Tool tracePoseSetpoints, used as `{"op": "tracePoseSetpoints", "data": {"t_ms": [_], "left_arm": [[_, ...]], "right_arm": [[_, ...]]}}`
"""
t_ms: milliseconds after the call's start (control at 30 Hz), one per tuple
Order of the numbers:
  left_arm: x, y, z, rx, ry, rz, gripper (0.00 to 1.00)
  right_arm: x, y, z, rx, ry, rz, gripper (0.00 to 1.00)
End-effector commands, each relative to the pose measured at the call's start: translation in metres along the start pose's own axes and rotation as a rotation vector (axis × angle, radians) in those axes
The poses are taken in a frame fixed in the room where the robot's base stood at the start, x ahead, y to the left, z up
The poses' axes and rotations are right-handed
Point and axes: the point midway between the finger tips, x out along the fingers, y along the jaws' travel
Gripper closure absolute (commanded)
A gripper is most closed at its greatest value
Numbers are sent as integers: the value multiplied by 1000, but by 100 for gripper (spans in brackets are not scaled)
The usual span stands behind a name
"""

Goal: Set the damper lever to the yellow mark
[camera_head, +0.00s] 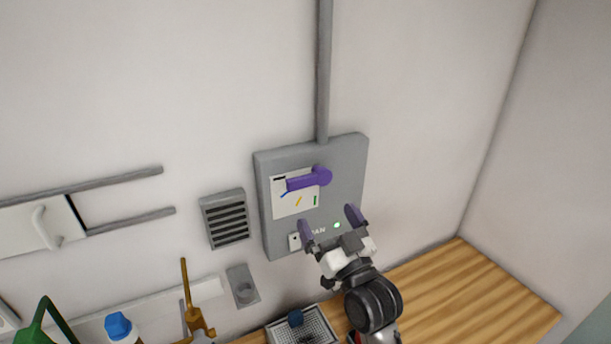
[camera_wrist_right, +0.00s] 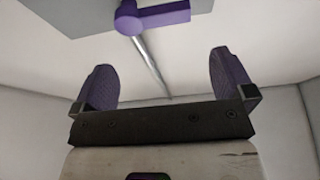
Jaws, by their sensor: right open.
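The purple damper lever (camera_head: 305,180) is on a grey wall box (camera_head: 348,190). Its pivot is at the right end and its arm points left, sloping slightly down. A white plate (camera_head: 281,205) beneath it carries a black mark at the upper left, then blue, yellow (camera_head: 298,201) and green marks. The lever arm lies between the black and blue marks, above the yellow one. My right gripper (camera_head: 330,220) is open and empty, below the lever and apart from it. In the right wrist view the lever (camera_wrist_right: 160,16) is beyond the open fingers (camera_wrist_right: 165,85). My left gripper is not in view.
A grey conduit (camera_head: 323,70) runs up from the box. A vent grille (camera_head: 226,219) is to its left. Below are a wooden counter (camera_head: 480,290), a wire basket (camera_head: 305,330), a brass tap-like item (camera_head: 194,315) and a blue-capped bottle (camera_head: 118,327). The wall right of the box is clear.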

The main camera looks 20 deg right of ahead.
Motion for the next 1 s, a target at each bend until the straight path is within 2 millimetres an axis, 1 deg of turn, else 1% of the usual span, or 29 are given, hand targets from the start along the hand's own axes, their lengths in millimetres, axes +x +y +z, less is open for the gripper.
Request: {"op": "tracePoseSetpoints", "data": {"t_ms": [33, 200, 400, 500, 700, 1000], "left_arm": [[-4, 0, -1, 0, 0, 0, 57], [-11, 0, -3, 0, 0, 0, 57], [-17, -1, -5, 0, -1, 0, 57], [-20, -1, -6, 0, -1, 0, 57], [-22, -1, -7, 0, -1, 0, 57], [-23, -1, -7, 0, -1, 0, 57]], "right_arm": [[11, 0, -3, 1, 0, 0, 0], [44, 0, -3, 2, 0, -1, 0], [77, 0, -2, 2, -2, -1, 0], [90, 0, -1, 1, -1, -1, 0], [106, 0, 0, 1, -2, -1, 0], [111, 0, 0, 1, -2, -1, 0]]}}
